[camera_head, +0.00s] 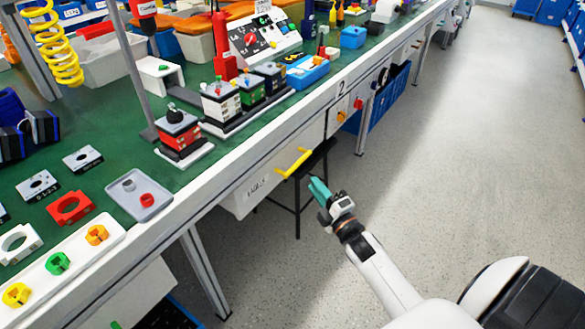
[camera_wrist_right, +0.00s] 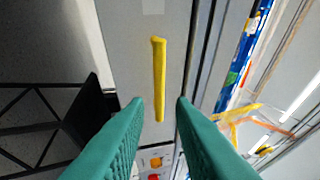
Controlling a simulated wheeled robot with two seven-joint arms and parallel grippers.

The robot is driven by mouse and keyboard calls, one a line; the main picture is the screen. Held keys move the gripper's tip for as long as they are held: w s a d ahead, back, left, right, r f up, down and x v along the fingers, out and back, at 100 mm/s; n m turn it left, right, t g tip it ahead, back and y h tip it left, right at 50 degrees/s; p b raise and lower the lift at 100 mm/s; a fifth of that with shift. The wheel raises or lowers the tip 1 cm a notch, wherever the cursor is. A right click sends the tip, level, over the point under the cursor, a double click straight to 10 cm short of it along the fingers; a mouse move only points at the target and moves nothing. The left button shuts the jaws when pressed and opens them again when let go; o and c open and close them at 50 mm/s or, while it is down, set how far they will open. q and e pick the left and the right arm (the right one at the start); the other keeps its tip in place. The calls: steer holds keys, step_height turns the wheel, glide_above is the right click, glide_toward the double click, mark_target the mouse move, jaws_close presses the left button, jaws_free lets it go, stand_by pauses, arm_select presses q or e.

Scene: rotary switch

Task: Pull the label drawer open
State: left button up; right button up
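The label drawer (camera_head: 256,187) is a white drawer front under the green workbench, with faint lettering on it. Its yellow bar handle (camera_head: 294,163) sticks out from the front. In the right wrist view the drawer front (camera_wrist_right: 135,65) is grey and the yellow handle (camera_wrist_right: 159,80) runs up and down the picture. My right gripper (camera_head: 319,188) has teal fingers and is just right of and below the handle in the head view. In the wrist view the gripper (camera_wrist_right: 160,112) is open, with the handle's lower end lined up between the fingers; contact cannot be told. My left gripper is not in view.
The workbench's white front edge (camera_head: 219,187) runs above the drawer. A black stool (camera_head: 297,190) stands beneath, close to the drawer. Orange and red knobs (camera_head: 358,103) sit on a panel farther along.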

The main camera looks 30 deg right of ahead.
mark_target(298, 162)
steer(key=w, duration=0.3)
steer(key=w+r+b, duration=0.1)
steer(key=w, duration=0.5)
steer(key=shift+w+r, duration=0.25)
steer(key=shift+r, duration=0.1)
jaws_close()
